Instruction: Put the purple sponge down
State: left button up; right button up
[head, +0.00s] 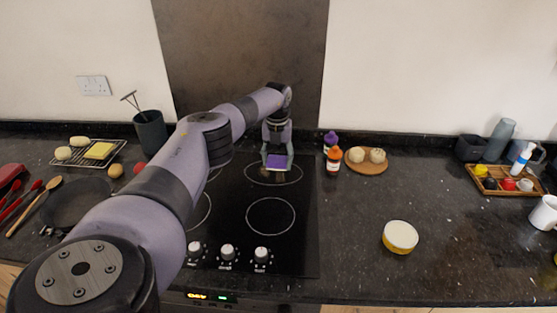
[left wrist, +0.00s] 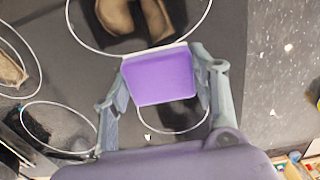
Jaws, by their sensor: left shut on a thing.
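The purple sponge (head: 277,161) is in my left gripper (head: 277,165), over the back right ring of the black hob (head: 235,225). In the left wrist view the sponge (left wrist: 160,78) sits between the two grey fingers of my left gripper (left wrist: 163,85), which are shut on its sides. The hob's white rings show beneath it. I cannot tell how far the sponge is above the glass. My right gripper is not in view.
Purple-capped (head: 330,140) and orange (head: 334,160) bottles and a round board (head: 366,162) with pale round items stand right of the hob. A yellow-sided tub (head: 400,237) is nearer the front. Dark counter around the tub is clear. A wire rack (head: 88,153) stands left.

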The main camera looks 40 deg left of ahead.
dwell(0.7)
pick_arm(q)
jog(key=shift+w+d, duration=0.15)
jog(key=shift+d, duration=0.2)
jog(key=w+d+r+m+b, duration=0.2)
jog(key=w+d+b, duration=0.1)
jog(key=d, duration=0.9)
notch_tip(320, 180, up, 9)
jog(key=m+b, duration=0.7)
send_over(358, 259)
notch_tip(358, 259, down, 19)
jog(key=p, duration=0.4)
jog(key=shift+d+f, duration=0.1)
jog(key=shift+f, duration=0.15)
